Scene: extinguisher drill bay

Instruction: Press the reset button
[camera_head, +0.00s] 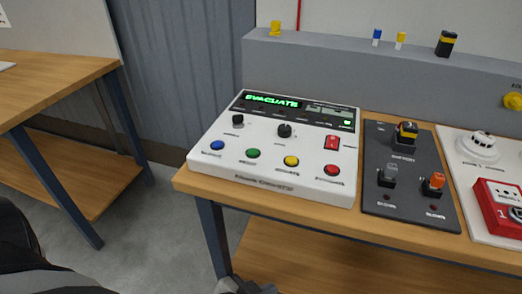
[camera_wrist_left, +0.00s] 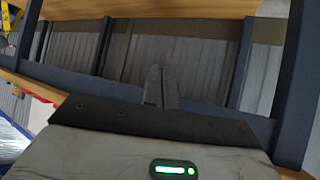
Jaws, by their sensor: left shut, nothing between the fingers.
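A white control panel (camera_head: 270,190) lies on the wooden bench in the head view, its green display reading EVACUATE. Along its front are a blue button (camera_head: 217,145), a green button (camera_head: 253,153), a yellow button (camera_head: 291,160) and a red button (camera_head: 332,170). The labels are too small to read, so I cannot tell which is the reset button. My left gripper (camera_head: 242,284) shows at the bottom edge, in front of and below the bench edge, apart from the panel. Its shut, empty fingers show in the left wrist view (camera_wrist_left: 160,84). My right gripper is not in view.
The panel also has two black knobs and a red switch (camera_head: 331,143). To its right are a dark switch plate (camera_head: 410,205) and a red call box (camera_head: 498,205). A grey ledge (camera_head: 340,65) runs behind. Another wooden table (camera_head: 50,80) stands left, across a floor gap.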

